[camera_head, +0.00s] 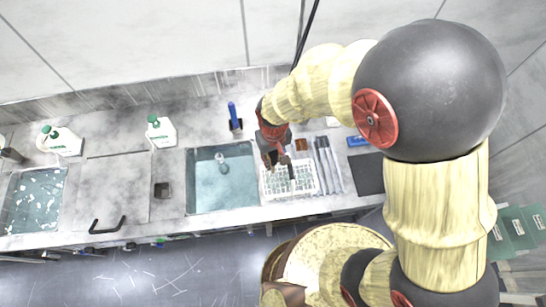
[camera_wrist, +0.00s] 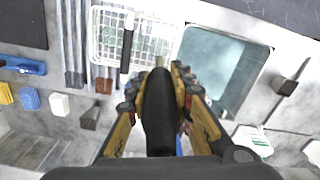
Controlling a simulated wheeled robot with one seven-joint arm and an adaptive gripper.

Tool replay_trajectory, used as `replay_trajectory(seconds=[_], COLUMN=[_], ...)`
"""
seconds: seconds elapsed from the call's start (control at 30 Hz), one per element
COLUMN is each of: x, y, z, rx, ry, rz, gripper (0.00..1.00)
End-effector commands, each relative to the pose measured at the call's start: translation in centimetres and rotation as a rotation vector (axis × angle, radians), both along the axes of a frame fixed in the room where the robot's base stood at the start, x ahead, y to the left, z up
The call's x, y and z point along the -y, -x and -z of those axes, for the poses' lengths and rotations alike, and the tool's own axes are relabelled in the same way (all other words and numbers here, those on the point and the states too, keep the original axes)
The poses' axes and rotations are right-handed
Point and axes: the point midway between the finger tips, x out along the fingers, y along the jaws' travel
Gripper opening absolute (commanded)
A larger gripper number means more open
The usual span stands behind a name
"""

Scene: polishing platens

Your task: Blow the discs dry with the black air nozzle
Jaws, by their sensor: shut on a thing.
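My gripper (camera_head: 278,160) reaches down over the counter near the right edge of the water-filled basin. It is shut on the black air nozzle (camera_wrist: 158,112), a dark tapered body with a small tan tip, seen between both fingers in the wrist view. The tip points toward the white wire basket (camera_wrist: 106,53), which also stands right of the basin in the head view (camera_head: 307,190). A dark upright bar (camera_wrist: 126,52) shows at the basket. I cannot make out separate discs; any in the basket are too small or pale to tell.
The water basin (camera_wrist: 213,62) lies beside the basket. Long grey strips (camera_head: 328,165) and a dark mat (camera_head: 370,173) lie to the right. A blue-handled thing (camera_head: 233,116) stands behind the basin. White bottles (camera_head: 161,131) with green caps stand left.

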Motion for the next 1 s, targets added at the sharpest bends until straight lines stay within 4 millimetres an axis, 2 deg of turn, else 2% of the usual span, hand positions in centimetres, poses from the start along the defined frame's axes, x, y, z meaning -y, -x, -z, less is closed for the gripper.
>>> replay_trajectory(seconds=[0.37, 0.9, 1.0], x=[0.0, 0.0, 0.0], y=[0.0, 0.0, 0.0], z=[-0.3, -4.8, -5.1], rx=[0.001, 0.001, 0.000], ry=[0.000, 0.000, 0.000], rz=[0.000, 0.000, 0.000], gripper=[0.00, 0.00, 0.00])
